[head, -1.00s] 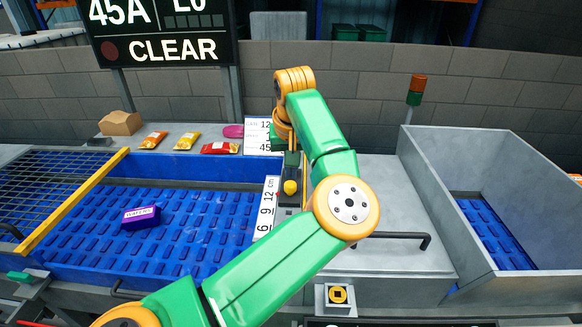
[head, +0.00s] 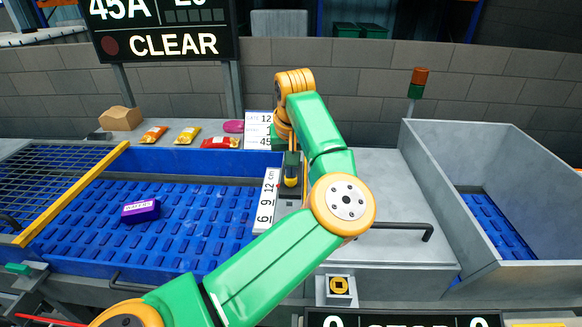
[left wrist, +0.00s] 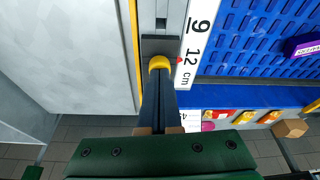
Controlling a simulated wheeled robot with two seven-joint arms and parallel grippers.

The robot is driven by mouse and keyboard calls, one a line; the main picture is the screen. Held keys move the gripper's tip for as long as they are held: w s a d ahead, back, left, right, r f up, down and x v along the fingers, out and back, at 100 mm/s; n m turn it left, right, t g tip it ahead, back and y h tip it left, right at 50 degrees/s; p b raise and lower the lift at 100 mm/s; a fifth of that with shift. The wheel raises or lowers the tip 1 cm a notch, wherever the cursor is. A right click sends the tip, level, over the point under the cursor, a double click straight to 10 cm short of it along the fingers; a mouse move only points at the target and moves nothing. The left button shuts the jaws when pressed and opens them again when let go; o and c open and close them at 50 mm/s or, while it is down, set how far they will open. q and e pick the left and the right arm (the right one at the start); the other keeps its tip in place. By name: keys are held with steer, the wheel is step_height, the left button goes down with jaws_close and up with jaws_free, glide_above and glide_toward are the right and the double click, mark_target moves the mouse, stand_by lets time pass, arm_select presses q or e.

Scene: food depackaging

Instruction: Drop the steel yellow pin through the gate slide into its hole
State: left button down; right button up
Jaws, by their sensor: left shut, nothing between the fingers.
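The yellow pin's rounded knob (head: 291,182) shows at the dark block of the gate slide (head: 290,198), beside the white centimetre scale. In the left wrist view the yellow knob (left wrist: 159,62) sits over the dark block (left wrist: 160,45), near the 12 mark. My left gripper (head: 291,168) points down at the knob, its fingers shut and empty. In the left wrist view the fingertips (left wrist: 158,76) meet or nearly meet the knob; I cannot tell whether they touch. The pin's shank and its hole are hidden. My right gripper is not in view.
A blue tray (head: 200,166) with a purple wafer box (head: 141,211) lies left of the slide. Several packets and a brown lump (head: 121,118) lie behind it. A grey bin (head: 500,150) stands right, with a dark bar handle (head: 400,227) nearer the slide.

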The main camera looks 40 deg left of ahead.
arm_select(q)
steer(key=r+p, duration=0.2)
steer(key=p, duration=0.1)
steer(key=shift+w+a+r, duration=0.2)
steer(key=shift+w+r, duration=0.1)
steer(key=b+v, duration=0.1)
steer(key=v, duration=0.5)
steer(key=shift+r, duration=0.25)
steer(key=shift+s, duration=0.1)
